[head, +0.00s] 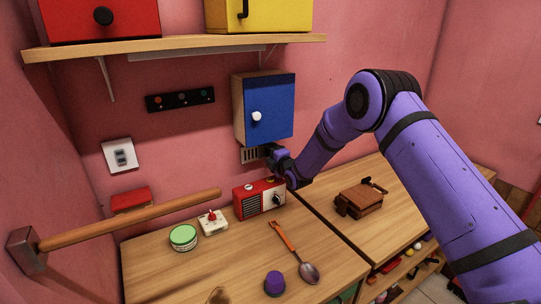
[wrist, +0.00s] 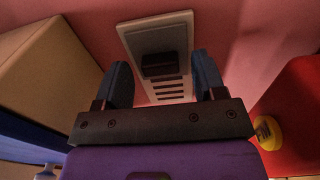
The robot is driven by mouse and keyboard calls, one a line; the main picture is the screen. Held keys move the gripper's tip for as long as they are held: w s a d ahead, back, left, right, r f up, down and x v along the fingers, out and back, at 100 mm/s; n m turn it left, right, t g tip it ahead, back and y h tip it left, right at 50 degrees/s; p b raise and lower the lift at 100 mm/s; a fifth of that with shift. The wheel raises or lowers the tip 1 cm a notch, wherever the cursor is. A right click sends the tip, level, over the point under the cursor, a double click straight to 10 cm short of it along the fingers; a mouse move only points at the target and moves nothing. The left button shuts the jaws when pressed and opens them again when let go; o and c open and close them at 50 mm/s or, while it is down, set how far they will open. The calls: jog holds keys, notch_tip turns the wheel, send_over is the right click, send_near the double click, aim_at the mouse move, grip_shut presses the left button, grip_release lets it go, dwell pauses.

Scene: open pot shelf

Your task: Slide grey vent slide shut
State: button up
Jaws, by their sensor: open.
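The vent (head: 250,155) is a pale plate with dark slots, low on the pink wall under the blue cabinet. It shows in the wrist view (wrist: 132,30) as a grey panel. Its slide has a dark block-shaped knob (wrist: 160,65), and several slots show beside it. My gripper (head: 270,153) is right at the vent's right side and covers part of it. In the wrist view my gripper (wrist: 161,72) is open, with one blue finger on each side of the knob in the picture. I cannot tell whether a finger touches the knob or plate.
The blue cabinet (head: 270,105) hangs just above my gripper, and the red radio (head: 248,204) stands just below it. A wooden-handled hammer (head: 130,220) shows at left. A spoon (head: 290,246) and brown box (head: 358,202) lie on the counters.

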grip_shut()
jog(key=shift+s+a+f, duration=0.1)
jog(key=shift+s+a, duration=0.55)
jog(key=shift+a, duration=0.35)
jog(key=shift+s+a+r, duration=0.1)
jog(key=shift+s+a, duration=0.5)
jog(key=shift+a, duration=0.35)
jog(key=shift+s+a+f, duration=0.1)
jog(key=shift+s+a, duration=0.55)
jog(key=shift+a, duration=0.35)
grip_release()
jog(key=shift+a, duration=0.1)
jog(key=shift+s, duration=0.1)
send_near(249, 155)
jog(key=v, duration=0.4)
jog(key=shift+s, duration=0.2)
